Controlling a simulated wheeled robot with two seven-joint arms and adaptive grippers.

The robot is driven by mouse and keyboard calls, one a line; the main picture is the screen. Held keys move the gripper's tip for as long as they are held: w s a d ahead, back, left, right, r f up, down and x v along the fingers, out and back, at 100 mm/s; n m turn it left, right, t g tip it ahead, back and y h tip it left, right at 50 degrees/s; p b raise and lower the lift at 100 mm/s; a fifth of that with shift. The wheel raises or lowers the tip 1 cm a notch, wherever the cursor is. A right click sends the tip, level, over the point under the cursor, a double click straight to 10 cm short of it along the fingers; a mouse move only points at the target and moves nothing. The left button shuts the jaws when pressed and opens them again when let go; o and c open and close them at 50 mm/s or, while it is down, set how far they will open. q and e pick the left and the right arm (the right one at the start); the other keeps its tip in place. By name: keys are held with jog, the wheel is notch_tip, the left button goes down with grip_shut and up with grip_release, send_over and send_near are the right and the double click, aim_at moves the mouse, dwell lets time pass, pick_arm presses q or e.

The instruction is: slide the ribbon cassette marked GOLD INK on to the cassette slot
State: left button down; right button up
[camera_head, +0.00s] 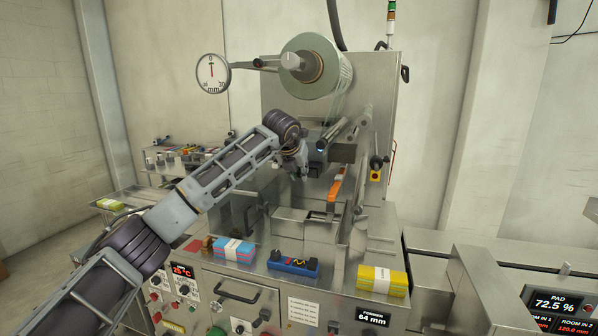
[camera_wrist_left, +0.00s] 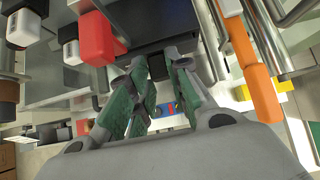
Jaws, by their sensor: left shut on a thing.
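My left gripper (camera_head: 297,168) is in front of the wrapping machine, below and a little left of the film roll. In the left wrist view its green-padded fingers (camera_wrist_left: 155,100) are closed on a small dark block (camera_wrist_left: 157,72), mostly hidden between them. No GOLD INK lettering is readable, so I cannot confirm that it is the ribbon cassette. A wide dark machine part (camera_wrist_left: 165,22) lies just beyond the fingertips. I cannot tell whether the block touches it, or pick out the cassette slot surely. My right gripper is not in view.
The film roll (camera_head: 312,66) hangs above. An orange bar (camera_head: 336,186) stands close to the gripper's right. Pink-blue (camera_head: 235,250) and yellow (camera_head: 383,280) cloth stacks and a blue tray (camera_head: 292,265) are on the machine's front ledge. A red block (camera_wrist_left: 97,40) is left of the fingers.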

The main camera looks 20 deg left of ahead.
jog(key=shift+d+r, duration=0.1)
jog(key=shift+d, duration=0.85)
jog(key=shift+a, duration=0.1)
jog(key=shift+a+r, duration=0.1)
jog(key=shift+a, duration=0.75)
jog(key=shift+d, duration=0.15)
